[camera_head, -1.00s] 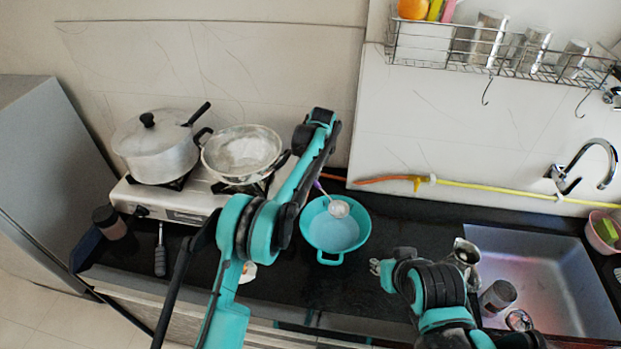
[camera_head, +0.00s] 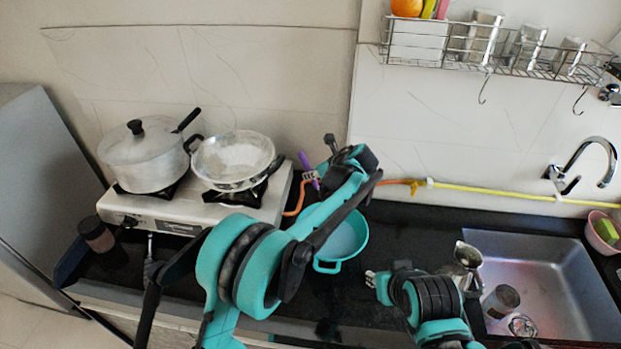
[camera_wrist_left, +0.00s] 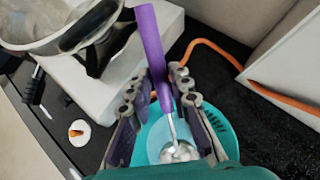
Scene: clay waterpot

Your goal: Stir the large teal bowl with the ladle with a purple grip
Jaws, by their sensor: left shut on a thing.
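The large teal bowl (camera_head: 345,243) stands on the dark counter right of the stove, partly hidden by my left arm. My left gripper (camera_head: 313,177) is shut on the ladle's purple grip (camera_head: 304,163), above the bowl's far left side. In the left wrist view the purple grip (camera_wrist_left: 150,45) rises between the fingers of my left gripper (camera_wrist_left: 162,95). The ladle's metal scoop (camera_wrist_left: 180,151) is down inside the bowl (camera_wrist_left: 225,128); the arm hides it in the head view. My right gripper (camera_head: 371,279) is near the bowl's front right; its jaws are too small to read.
A lidded pot (camera_head: 150,160) and a pan (camera_head: 235,160) sit on the white stove (camera_head: 200,208) at left. An orange hose (camera_head: 297,205) runs behind the bowl. The sink (camera_head: 540,275) with metal vessels is at right. A wire rack (camera_head: 490,50) hangs above.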

